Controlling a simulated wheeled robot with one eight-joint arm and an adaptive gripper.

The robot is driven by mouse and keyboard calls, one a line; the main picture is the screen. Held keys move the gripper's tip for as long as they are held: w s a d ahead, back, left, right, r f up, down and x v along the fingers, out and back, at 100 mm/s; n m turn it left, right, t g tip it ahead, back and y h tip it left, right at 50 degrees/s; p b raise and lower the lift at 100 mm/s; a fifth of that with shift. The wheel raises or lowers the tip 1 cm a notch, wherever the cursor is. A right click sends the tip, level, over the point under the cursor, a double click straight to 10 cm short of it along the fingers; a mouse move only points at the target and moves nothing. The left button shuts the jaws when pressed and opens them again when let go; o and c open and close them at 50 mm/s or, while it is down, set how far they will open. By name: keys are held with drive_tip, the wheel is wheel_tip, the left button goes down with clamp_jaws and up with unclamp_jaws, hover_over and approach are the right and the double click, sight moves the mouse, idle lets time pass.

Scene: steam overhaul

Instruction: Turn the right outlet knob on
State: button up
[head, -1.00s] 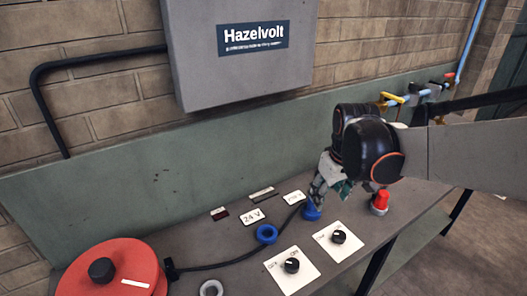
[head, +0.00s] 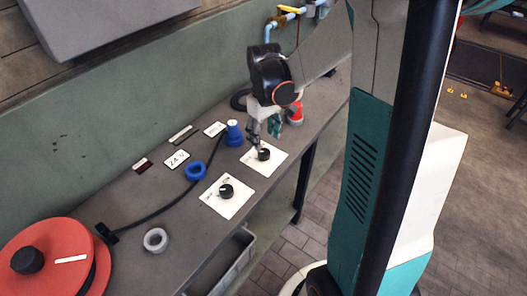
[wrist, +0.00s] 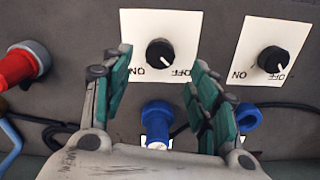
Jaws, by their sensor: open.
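The right outlet knob (head: 264,154) is a black dial on a white ON/OFF plate. In the wrist view it is the middle knob (wrist: 160,53), with its white pointer turned toward OFF. My gripper (head: 262,137) is just above and behind this knob in the head view. In the wrist view the open green-padded fingers (wrist: 155,85) are spread to either side below the knob, empty. A blue plug (head: 235,133) stands upright in the right blue outlet; it shows between the fingers in the wrist view (wrist: 157,122).
The left knob (head: 227,190) sits on its own plate beside an empty blue outlet (head: 195,170). A red plug (head: 295,113) stands beyond my gripper. A red cable reel (head: 60,258) and a grey ring (head: 156,240) are at the left. A grey bin (head: 240,262) is under the bench.

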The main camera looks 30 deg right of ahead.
sight(264, 152)
wheel_tip(264, 152, down, 6)
drive_tip(key=shift+f+b, duration=0.1)
drive_tip(key=shift+b, duration=0.85)
drive_tip(key=c, duration=1.1)
